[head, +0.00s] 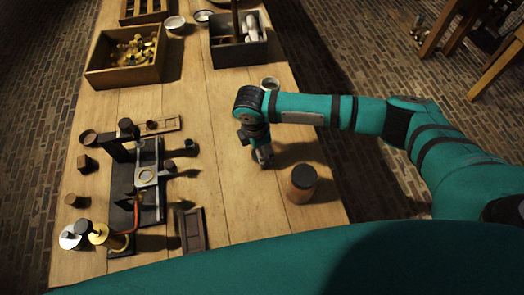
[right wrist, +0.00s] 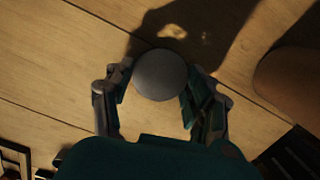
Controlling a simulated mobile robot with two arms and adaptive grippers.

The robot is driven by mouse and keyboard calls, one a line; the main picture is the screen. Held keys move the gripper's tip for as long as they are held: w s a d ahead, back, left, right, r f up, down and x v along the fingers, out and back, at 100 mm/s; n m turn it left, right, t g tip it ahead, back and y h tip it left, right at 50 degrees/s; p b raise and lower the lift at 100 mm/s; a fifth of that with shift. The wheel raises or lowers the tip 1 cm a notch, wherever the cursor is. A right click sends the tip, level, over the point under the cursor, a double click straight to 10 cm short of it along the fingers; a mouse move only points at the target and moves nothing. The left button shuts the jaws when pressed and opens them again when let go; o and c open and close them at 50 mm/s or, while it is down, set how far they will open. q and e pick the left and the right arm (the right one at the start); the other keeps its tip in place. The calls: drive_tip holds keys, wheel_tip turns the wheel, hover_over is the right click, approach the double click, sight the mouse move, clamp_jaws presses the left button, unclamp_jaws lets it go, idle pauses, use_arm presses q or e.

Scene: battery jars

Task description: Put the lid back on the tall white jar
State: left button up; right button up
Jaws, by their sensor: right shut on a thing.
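My right gripper (head: 263,157) is low over the right half of the table, with its fingers pointing down. In the right wrist view the gripper (right wrist: 157,98) is shut on a flat, round grey disc, which looks like the lid (right wrist: 160,75). A pale round jar top (head: 270,83) shows just behind my right forearm in the head view; it may be the white jar. Its body is mostly hidden by the arm, so I cannot tell its height. My left gripper is not in view.
A brown jar with a dark lid (head: 301,184) stands close, to the right of my right gripper. A dark bench device (head: 148,178) fills the left. A box of brass pieces (head: 126,56) and a divided crate (head: 238,53) stand at the back.

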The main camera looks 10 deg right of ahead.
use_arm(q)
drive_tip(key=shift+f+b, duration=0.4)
use_arm(e)
wheel_tip(320, 180, up, 10)
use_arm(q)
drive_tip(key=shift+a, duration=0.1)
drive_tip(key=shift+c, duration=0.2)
use_arm(e)
drive_tip(key=shift+d, duration=0.1)
